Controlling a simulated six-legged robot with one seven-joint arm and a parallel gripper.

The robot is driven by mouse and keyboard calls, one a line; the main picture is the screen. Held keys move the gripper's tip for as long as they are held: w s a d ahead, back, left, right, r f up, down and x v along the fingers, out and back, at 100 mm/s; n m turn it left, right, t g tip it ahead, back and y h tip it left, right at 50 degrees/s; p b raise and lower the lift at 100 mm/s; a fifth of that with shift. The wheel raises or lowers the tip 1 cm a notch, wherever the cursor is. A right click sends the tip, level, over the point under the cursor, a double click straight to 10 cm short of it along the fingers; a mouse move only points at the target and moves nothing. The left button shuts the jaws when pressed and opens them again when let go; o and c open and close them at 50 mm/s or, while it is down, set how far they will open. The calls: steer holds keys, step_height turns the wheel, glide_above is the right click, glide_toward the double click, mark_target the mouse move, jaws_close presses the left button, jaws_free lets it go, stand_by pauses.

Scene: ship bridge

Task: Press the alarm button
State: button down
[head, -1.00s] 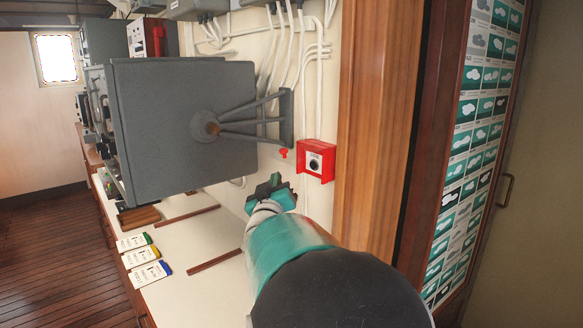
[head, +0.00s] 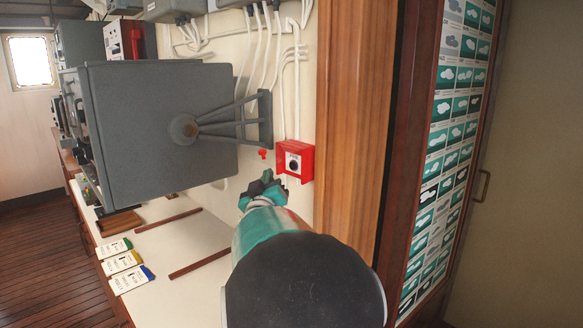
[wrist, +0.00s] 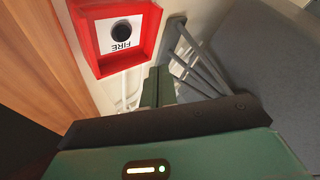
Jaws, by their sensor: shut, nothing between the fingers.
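The alarm button (head: 294,163) is a round black button on a white plate in a red box (head: 308,162) on the wall. In the wrist view the button (wrist: 121,32) sits near the top left, with upside-down "FIRE" lettering beside it. My gripper (head: 266,180) is shut and empty, just below and left of the red box in the head view. In the wrist view my gripper's fingers (wrist: 158,86) are together, below and right of the box. They look apart from the button. The exact gap in depth cannot be told.
A large grey equipment box (head: 160,125) on a wall bracket (head: 264,118) stands left of my gripper. A wooden post (head: 355,110) rises to the right. White cables run above. The white counter (head: 190,285) lies below.

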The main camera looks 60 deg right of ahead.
steer(key=shift+s+d, duration=0.2)
steer(key=shift+d, duration=0.7)
steer(key=shift+s+d, duration=0.15)
steer(key=shift+d, duration=0.75)
steer(key=shift+s+d, duration=0.2)
steer(key=shift+d, duration=0.7)
steer(key=shift+d, duration=0.1)
steer(key=shift+d, duration=0.25)
steer(key=shift+s+d, duration=0.15)
steer(key=shift+d, duration=0.3)
stand_by(0.4)
stand_by(0.4)
steer(key=shift+a, duration=0.8)
steer(key=shift+w+a, duration=0.25)
steer(key=shift+a, duration=0.55)
steer(key=shift+w+a, duration=0.2)
steer(key=shift+a, duration=0.65)
steer(key=shift+w+a, duration=0.25)
steer(key=shift+a, duration=0.55)
